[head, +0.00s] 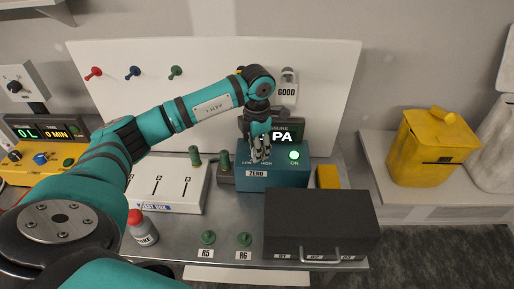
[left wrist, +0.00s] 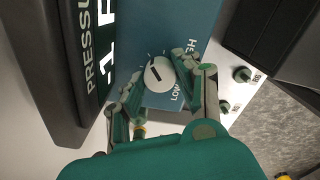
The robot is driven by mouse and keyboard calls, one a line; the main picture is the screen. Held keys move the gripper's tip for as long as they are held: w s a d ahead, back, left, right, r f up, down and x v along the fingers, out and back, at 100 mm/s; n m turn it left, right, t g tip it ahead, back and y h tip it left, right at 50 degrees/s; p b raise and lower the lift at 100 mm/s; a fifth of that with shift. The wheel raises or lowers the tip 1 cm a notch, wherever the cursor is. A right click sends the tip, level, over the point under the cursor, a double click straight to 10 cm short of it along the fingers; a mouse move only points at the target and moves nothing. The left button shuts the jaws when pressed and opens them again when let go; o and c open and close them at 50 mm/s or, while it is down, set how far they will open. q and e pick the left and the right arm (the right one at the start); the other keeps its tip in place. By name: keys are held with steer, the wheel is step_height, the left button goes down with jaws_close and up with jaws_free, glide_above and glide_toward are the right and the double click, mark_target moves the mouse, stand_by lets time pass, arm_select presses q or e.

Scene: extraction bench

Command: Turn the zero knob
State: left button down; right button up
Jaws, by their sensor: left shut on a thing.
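The zero knob (left wrist: 159,74) is a round white dial with a dark pointer line. It sits on the teal box (head: 288,178), between LOW and HIGH marks and above the ZERO label (head: 257,173). My left gripper (head: 260,155) reaches down to the front of the box and hides the knob in the head view. In the left wrist view its fingers (left wrist: 157,88) stand on either side of the knob, shut on it. The pointer is tilted, clear of both end marks. My right gripper is not in view.
A lit pressure display (head: 284,136) stands behind the knob, and a green ON button (head: 294,155) is to its right. A dark box (head: 320,218) with a handle stands in front.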

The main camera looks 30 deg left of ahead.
arm_select(q)
steer(key=m+b, duration=0.2)
steer(key=b, duration=0.1)
steer(key=shift+w+f+m, duration=0.1)
steer(key=shift+f+m, duration=0.15)
steer(key=shift+m, duration=0.15)
steer(key=shift+r+m+b, duration=0.2)
steer(key=shift+m+b, duration=0.35)
steer(key=shift+m, duration=0.05)
steer(key=shift+r, duration=0.1)
steer(key=c, duration=0.9)
jaws_free()
steer(key=shift+c, duration=0.2)
step_height(320, 180, up, 12)
